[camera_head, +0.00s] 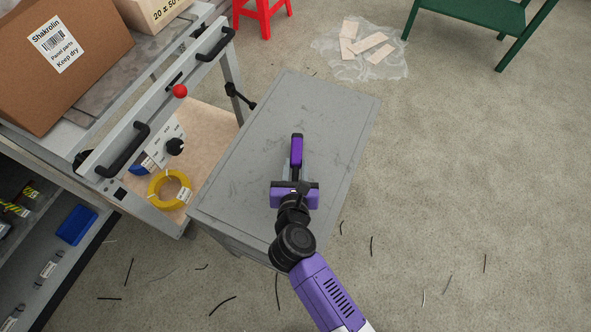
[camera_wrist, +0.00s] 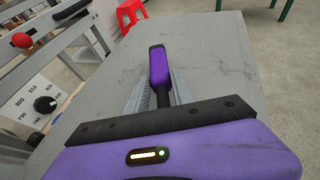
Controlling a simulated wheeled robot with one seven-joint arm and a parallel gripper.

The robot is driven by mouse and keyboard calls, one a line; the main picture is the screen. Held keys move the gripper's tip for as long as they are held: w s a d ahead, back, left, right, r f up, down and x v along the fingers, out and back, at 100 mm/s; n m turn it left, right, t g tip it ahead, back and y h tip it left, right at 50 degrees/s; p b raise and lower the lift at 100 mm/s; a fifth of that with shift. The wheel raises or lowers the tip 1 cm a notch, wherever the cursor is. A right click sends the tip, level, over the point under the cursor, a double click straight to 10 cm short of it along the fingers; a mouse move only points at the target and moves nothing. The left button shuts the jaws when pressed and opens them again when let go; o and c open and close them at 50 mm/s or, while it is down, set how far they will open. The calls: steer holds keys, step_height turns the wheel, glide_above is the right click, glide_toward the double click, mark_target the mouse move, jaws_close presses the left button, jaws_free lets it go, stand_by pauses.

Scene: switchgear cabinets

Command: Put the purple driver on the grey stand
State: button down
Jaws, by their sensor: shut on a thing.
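The purple driver (camera_head: 296,151) has a purple and black handle that points away from my wrist. It also shows in the wrist view (camera_wrist: 159,68), with its black shaft between my fingers. My gripper (camera_head: 295,172) is shut on the driver, over the top of the grey stand (camera_head: 250,130). The stand top also fills much of the wrist view (camera_wrist: 220,75). I cannot tell whether the driver touches the stand top. The lower end of the driver is hidden behind my gripper body.
A cart with black handles (camera_head: 128,150), a red knob (camera_head: 180,91) and a cardboard box (camera_head: 65,60) stands left of the stand. A yellow coil (camera_head: 155,190) lies on its shelf. A red stool (camera_head: 263,12) and a green table (camera_head: 485,15) are behind. The floor at right is mostly clear.

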steer(key=shift+f, duration=0.6)
steer(key=shift+f, duration=0.15)
steer(key=c, duration=1.1)
jaws_free()
steer(key=p+v, duration=0.1)
steer(key=v, duration=1.1)
steer(key=shift+s+a, duration=0.1)
